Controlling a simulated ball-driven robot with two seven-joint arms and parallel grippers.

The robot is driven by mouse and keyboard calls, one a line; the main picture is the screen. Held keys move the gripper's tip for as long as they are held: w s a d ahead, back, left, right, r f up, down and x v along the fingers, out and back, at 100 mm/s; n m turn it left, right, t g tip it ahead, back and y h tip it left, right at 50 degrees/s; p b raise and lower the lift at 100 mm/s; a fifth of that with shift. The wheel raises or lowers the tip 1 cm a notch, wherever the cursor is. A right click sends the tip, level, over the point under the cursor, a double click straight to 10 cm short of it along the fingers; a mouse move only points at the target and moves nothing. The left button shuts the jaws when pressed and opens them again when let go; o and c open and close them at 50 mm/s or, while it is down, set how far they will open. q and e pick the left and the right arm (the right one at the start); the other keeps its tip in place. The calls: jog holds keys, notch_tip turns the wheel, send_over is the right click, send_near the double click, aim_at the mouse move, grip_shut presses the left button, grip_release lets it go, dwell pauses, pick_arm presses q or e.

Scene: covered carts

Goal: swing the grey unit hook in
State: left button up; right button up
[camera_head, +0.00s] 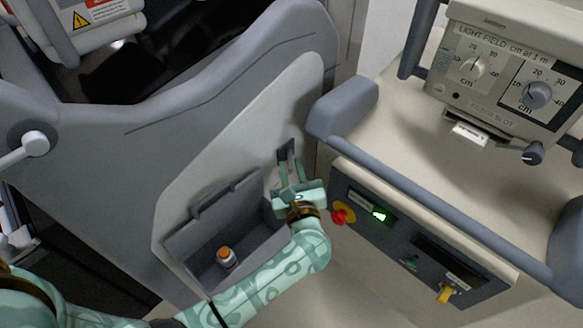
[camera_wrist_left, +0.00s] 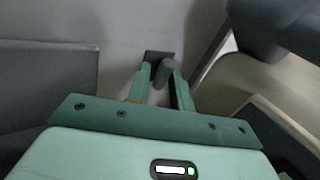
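The grey unit (camera_head: 225,120) stands at the left, with a pale side panel. Its small dark hook (camera_head: 286,150) sits on a plate near the panel's right edge. My left gripper (camera_head: 291,172) reaches up to the hook from below. In the left wrist view the hook (camera_wrist_left: 165,69) shows as a grey peg sticking out from a dark plate, between the fingertips of my left gripper (camera_wrist_left: 161,78). The fingers are apart, with a gap visible between them; a firm grip on the peg does not show. My right gripper is not in view.
A dark open bin (camera_head: 215,225) on the panel holds a small orange-capped bottle (camera_head: 226,257). A beige cart (camera_head: 410,130) stands close at the right, with a grey rail (camera_head: 430,200), a red stop button (camera_head: 341,216) and a control box (camera_head: 505,75).

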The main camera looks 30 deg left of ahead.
pick_arm(q)
jog(key=shift+w, duration=0.1)
grip_shut()
jog(key=shift+a+f, duration=0.15)
